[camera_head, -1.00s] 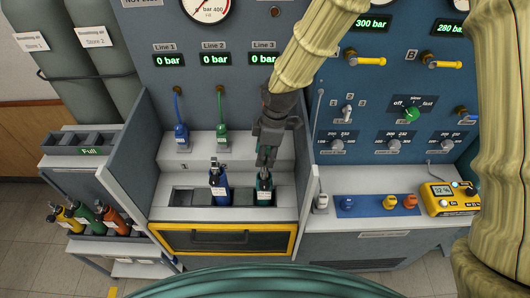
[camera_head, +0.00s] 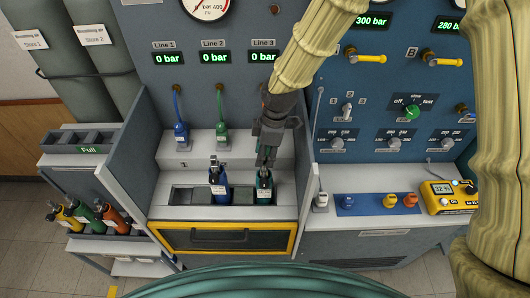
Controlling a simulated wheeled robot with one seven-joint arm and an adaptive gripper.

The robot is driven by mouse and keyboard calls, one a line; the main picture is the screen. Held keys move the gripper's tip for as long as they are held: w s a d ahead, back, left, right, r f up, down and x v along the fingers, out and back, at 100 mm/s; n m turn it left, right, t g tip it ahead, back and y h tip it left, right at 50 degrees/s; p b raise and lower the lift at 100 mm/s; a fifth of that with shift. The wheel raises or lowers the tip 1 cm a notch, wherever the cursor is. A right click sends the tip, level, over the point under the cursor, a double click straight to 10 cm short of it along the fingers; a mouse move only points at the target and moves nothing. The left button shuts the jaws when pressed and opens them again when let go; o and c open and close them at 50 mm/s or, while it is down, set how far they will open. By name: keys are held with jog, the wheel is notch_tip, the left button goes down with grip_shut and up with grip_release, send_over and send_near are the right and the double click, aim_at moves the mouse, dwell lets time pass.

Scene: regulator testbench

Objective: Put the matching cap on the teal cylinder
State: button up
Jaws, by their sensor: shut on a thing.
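The teal cylinder (camera_head: 264,190) stands upright in the right part of the rack in the bench. My gripper (camera_head: 266,161) is directly above it, pointing down, its fingers at the cylinder's top. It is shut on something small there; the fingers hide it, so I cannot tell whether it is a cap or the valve. A blue cap (camera_head: 348,202), a yellow cap (camera_head: 390,201) and an orange cap (camera_head: 409,201) sit on the blue mat (camera_head: 369,205) at the right. A bare gap lies between the blue and yellow caps. No teal cap is visible.
A blue cylinder (camera_head: 219,184) stands close left of the teal one in the rack. Blue (camera_head: 180,131) and green (camera_head: 221,136) hose ends rest on the ledge behind. A white item (camera_head: 321,201) and a yellow meter (camera_head: 448,197) are on the right counter.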

jog(key=shift+f+b, duration=0.7)
jog(key=shift+f, duration=0.9)
dwell(1.0)
jog(key=o, duration=1)
jog(key=shift+o, duration=0.2)
jog(key=shift+r, duration=0.1)
notch_tip(320, 180, up, 12)
jog(key=d, duration=0.1)
jog(key=shift+d, duration=0.4)
jog(key=shift+f, duration=0.2)
